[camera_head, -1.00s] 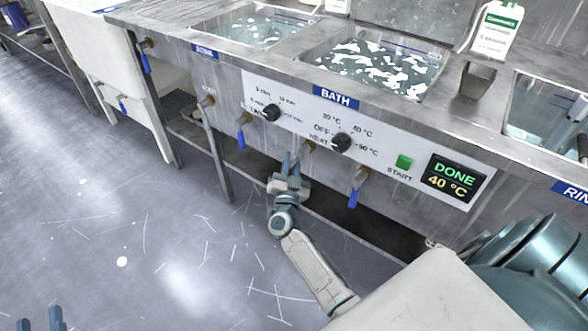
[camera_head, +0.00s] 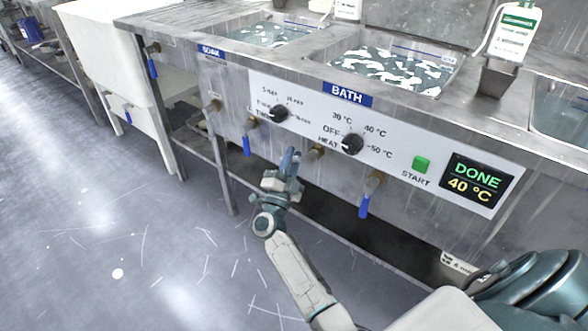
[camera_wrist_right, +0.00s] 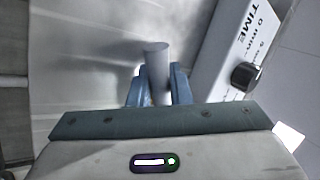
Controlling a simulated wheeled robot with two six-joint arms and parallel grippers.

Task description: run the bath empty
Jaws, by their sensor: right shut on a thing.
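The bath (camera_head: 447,76) holds liquid with white foam patches, behind its blue BATH label (camera_head: 347,94). Below the heat dial on the front panel is a brass tap (camera_head: 316,152). My right gripper (camera_head: 290,161) is just left of this tap. In the right wrist view its blue fingers (camera_wrist_right: 158,88) are closed on a pale grey cylinder (camera_wrist_right: 156,62). From its place beside the tap this looks like the tap's lever, mostly hidden by the fingers. My left gripper is not in view.
Taps with hanging blue levers are on either side, one at left (camera_head: 247,145) and one at right (camera_head: 365,204). The heat dial (camera_head: 352,144) and green start button (camera_head: 421,164) are above. The display (camera_head: 471,184) reads DONE, 40 °C. The floor in front is open.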

